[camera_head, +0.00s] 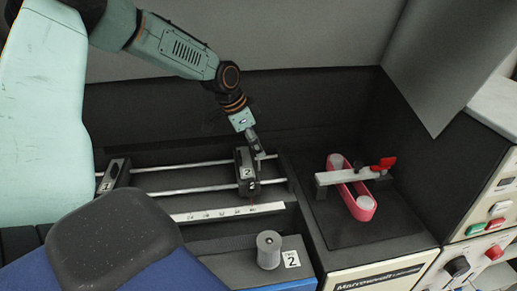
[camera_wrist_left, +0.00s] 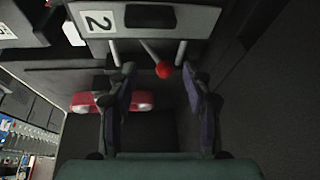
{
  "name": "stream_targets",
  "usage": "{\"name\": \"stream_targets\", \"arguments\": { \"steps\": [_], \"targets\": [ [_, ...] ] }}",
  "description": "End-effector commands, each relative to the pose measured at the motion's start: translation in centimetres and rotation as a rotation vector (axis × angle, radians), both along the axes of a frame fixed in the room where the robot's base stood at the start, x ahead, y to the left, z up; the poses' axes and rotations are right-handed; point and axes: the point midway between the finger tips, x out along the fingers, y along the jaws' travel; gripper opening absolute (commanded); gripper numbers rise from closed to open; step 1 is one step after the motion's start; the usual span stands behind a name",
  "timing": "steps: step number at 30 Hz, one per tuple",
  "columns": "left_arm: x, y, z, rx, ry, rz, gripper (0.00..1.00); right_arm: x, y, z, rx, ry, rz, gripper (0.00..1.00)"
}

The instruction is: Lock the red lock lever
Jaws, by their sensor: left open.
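The red lever (camera_head: 383,164) sits at the right end of a pale bar, which crosses a pink-red loop (camera_head: 364,205) on the right-hand black platform. My left gripper (camera_head: 258,158) is well to the left of the lever, beside the black block marked 2 (camera_head: 243,168) on the metal rails. In the left wrist view its two fingers (camera_wrist_left: 162,105) are apart with nothing between them. The block (camera_wrist_left: 146,20) is ahead of the fingers, with a small red ball (camera_wrist_left: 164,71) near it. A red and pink part (camera_wrist_left: 140,102) is partly hidden behind one finger. My right gripper is not in view.
Another black block marked 1 (camera_head: 114,174) is on the rails at the left. A grey cylinder (camera_head: 268,249) stands on the blue front surface. A control panel with knobs and buttons (camera_head: 488,240) is at the far right. A dark wall (camera_head: 300,105) runs behind the rails.

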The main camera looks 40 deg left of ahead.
Motion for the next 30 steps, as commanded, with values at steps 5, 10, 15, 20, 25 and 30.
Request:
{"name": "stream_targets", "arguments": {
  "steps": [5, 10, 15, 20, 25, 30],
  "targets": [
    [0.8, -0.2, -1.9, 0.001, 0.000, 0.000, 0.50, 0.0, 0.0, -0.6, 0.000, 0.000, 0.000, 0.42],
    [1.2, -0.2, -2.4, 0.002, -0.001, 0.001, 0.50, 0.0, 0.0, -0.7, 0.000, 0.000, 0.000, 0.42],
    [1.3, -0.1, -2.4, 0.001, -0.002, 0.002, 0.50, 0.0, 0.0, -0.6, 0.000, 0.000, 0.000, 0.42],
    [1.3, -0.1, -2.4, 0.000, -0.001, 0.001, 0.42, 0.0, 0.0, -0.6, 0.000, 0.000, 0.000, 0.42],
    [1.3, -0.1, -2.4, 0.000, -0.001, 0.001, 0.28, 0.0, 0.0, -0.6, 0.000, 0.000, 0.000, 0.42],
    [1.3, -0.1, -2.4, 0.001, -0.002, 0.002, 0.13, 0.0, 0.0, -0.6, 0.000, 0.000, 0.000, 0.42]
  ]
}}
